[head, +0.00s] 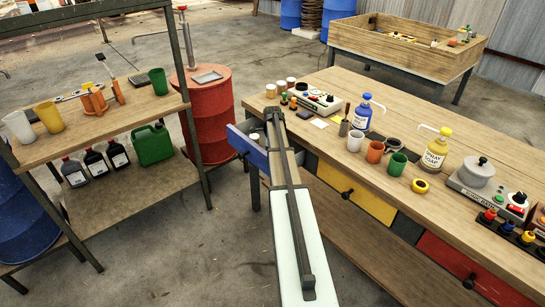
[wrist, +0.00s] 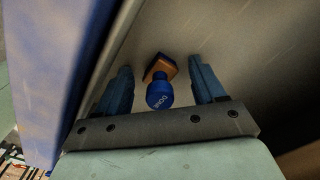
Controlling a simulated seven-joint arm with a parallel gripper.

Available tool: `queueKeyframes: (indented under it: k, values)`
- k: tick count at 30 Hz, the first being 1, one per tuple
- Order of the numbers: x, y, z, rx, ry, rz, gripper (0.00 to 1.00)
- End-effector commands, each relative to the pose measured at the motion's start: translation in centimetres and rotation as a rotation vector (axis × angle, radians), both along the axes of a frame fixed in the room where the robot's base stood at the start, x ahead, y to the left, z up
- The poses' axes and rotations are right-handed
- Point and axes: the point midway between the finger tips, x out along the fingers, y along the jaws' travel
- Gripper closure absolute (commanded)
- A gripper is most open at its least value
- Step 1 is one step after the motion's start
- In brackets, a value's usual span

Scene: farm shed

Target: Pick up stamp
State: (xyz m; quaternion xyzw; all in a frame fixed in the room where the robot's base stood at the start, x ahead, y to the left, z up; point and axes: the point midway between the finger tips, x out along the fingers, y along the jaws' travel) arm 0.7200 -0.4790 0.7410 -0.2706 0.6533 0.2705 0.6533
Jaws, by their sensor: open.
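The stamp (wrist: 160,92) shows in the wrist view, with a round blue top bearing white lettering and an orange-brown and blue block behind it. It lies inside the open drawer with the blue front (head: 247,146) at the left end of the workbench. My gripper (wrist: 163,75) is open, with one blue finger on each side of the stamp and visible gaps between. I cannot tell how far the fingertips are from the drawer floor. In the head view my arm reaches over the drawer and hides the stamp.
The blue drawer wall (wrist: 65,70) rises close on the left in the wrist view. On the workbench (head: 330,150) stand a blue bottle (head: 362,116), several cups and a soap bottle (head: 435,152). A shelf rack (head: 100,125) stands at the left, with a red barrel (head: 208,115) behind.

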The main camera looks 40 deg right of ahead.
Motion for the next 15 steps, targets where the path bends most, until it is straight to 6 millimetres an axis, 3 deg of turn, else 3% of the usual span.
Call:
queueKeyframes:
  k: [5,15]
  values:
    - [0.01,-0.01,0.02,0.0,0.0,0.0,0.32]
    - [0.0,0.01,0.04,0.0,0.0,0.0,0.65]
